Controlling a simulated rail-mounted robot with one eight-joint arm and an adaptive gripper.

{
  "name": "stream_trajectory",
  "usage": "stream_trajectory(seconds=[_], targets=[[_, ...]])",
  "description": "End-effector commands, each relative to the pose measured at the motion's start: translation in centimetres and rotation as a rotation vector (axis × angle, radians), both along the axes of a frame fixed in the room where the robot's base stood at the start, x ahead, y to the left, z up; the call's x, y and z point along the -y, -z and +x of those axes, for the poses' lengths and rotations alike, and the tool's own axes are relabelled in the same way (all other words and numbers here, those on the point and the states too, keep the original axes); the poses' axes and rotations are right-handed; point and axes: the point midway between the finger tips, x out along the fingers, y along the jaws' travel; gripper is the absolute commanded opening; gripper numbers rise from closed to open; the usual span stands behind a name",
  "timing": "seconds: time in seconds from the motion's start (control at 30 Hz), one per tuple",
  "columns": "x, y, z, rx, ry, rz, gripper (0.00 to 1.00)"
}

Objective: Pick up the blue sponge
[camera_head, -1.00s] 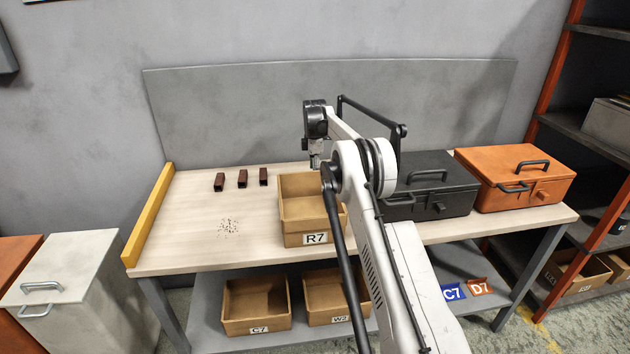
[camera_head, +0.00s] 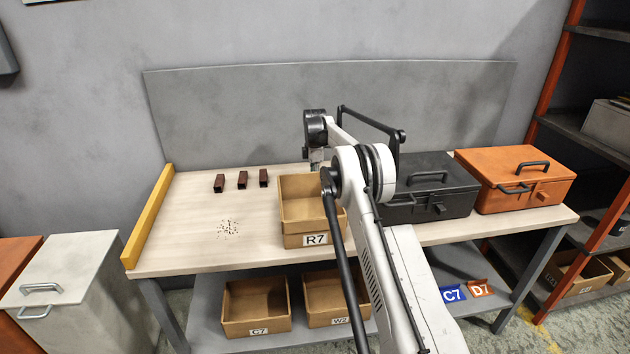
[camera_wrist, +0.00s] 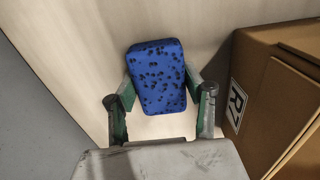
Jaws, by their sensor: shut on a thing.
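The blue sponge (camera_wrist: 157,70), a rounded block with dark spots, shows in the wrist view. My gripper (camera_wrist: 160,84) has one finger on each side of it and is shut on it. The pale tabletop lies behind the sponge; I cannot tell whether the sponge touches it. In the head view my arm and the R7 bin hide the sponge and the fingertips.
The cardboard bin R7 (camera_head: 306,240) stands close beside my gripper and also shows in the wrist view (camera_wrist: 262,95). A black toolbox (camera_head: 430,190) and an orange toolbox (camera_head: 515,180) stand to the right. Several small brown parts (camera_head: 242,180) and scattered bits (camera_head: 228,228) lie left.

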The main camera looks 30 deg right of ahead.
Motion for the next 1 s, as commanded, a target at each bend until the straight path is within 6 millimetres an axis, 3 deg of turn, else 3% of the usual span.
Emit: stream_trajectory(seconds=[0.17,0.6,1.0], targets=[[0.0,-1.6,0.0,0.0,0.0,0.0,0.23],[0.0,-8.9,0.0,0.0,0.0,0.0,0.23],[0.0,-10.0,0.0,0.0,0.0,0.0,0.23]])
